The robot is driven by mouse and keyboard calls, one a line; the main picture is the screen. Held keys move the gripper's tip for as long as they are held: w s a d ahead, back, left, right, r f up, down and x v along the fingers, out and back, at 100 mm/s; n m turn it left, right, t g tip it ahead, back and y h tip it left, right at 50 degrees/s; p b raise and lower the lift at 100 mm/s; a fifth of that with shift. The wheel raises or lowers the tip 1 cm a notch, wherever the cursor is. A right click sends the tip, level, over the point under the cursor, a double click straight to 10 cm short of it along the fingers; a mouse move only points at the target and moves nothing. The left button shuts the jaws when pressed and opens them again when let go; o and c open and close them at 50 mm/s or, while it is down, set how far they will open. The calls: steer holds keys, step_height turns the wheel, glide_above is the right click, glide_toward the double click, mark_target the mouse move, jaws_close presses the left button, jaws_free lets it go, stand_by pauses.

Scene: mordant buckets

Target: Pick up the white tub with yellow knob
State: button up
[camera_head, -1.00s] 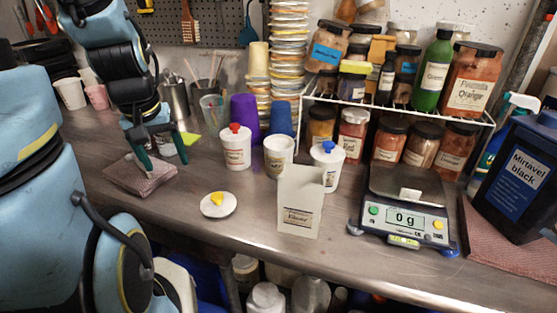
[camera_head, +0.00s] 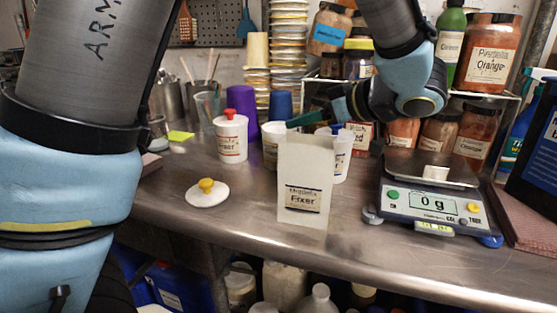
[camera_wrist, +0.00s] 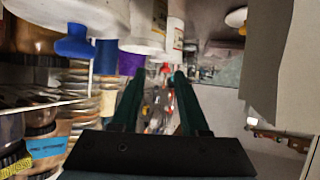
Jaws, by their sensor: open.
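The yellow-knobbed white lid (camera_head: 207,194) lies on the bench, apart from any tub; it also shows at the top of the wrist view (camera_wrist: 236,18). An uncovered white tub (camera_head: 271,143) stands behind it to the right, partly hidden by an upright white Fixer panel (camera_head: 305,180). My gripper (camera_head: 308,112) is open and empty, pointing left above the blue-knobbed tub (camera_head: 340,160) and near the uncovered tub's upper right. Its two dark green fingers are apart in the wrist view (camera_wrist: 160,74).
A red-knobbed tub (camera_head: 231,138) stands left of the uncovered one. A purple cup (camera_head: 243,102) and stacked lids (camera_head: 288,60) are behind. A scale (camera_head: 432,195) and a jar rack (camera_head: 500,94) are at right. The front bench is clear.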

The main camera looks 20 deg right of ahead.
steer(key=x, duration=0.6)
steer(key=p+x, duration=0.1)
steer(key=x, duration=0.3)
steer(key=shift+s+a+f, duration=0.2)
steer(key=shift+f, duration=0.15)
jaws_close()
stand_by(1.2)
